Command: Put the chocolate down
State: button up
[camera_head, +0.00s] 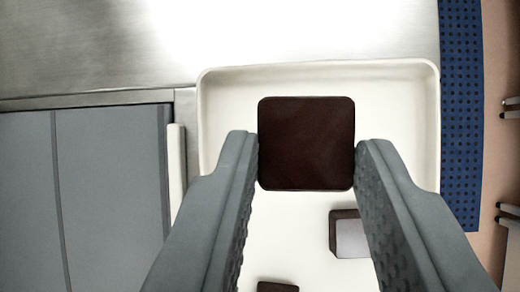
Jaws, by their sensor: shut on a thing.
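The chocolate is a dark brown, square block with rounded corners (306,143). My gripper (306,160) is shut on it, with one grey finger touching its left side and the other its right side. The chocolate is over a cream tray (225,95) with a raised rim. I cannot tell whether its underside touches the tray floor. Two more dark brown pieces are in the tray below it in the picture: one with a pale grey face (350,236) near the right finger, and one (277,286) cut off by the bottom edge.
A blue perforated strip (461,110) runs along the tray's right side. A grey panelled surface (90,200) lies to the left. A bare steel surface (100,50) is behind. The tray floor between the fingers is mostly clear.

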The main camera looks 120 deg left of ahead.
aim_at(293, 167)
notch_tip(293, 167, down, 10)
jog(key=shift+r, duration=0.2)
jog(key=o, duration=1)
jog(key=shift+c, duration=0.2)
jog(key=v, duration=1.2)
jog(key=shift+s+r, duration=0.1)
jog(key=s+a+t, duration=0.3)
jog(key=s+a, duration=0.1)
jog(key=s, duration=0.6)
jog(key=s+a+t, duration=0.2)
jog(key=s+a, duration=0.3)
jog(key=s, duration=0.4)
jog(key=s+a+t, duration=0.3)
jog(key=s+a, duration=0.1)
jog(key=s, duration=0.6)
jog(key=s+a+f+t, duration=0.1)
jog(key=s, duration=0.2)
jog(key=s+f+t, duration=0.1)
jog(key=s+f, duration=0.1)
jog(key=s, duration=0.1)
jog(key=s+a+f, duration=0.1)
jog(key=s, duration=0.2)
jog(key=shift+s+a+f+n+t+y, duration=0.3)
jog(key=shift+s+a+f+n+t, duration=0.05)
jog(key=shift+s+n+t, duration=0.05)
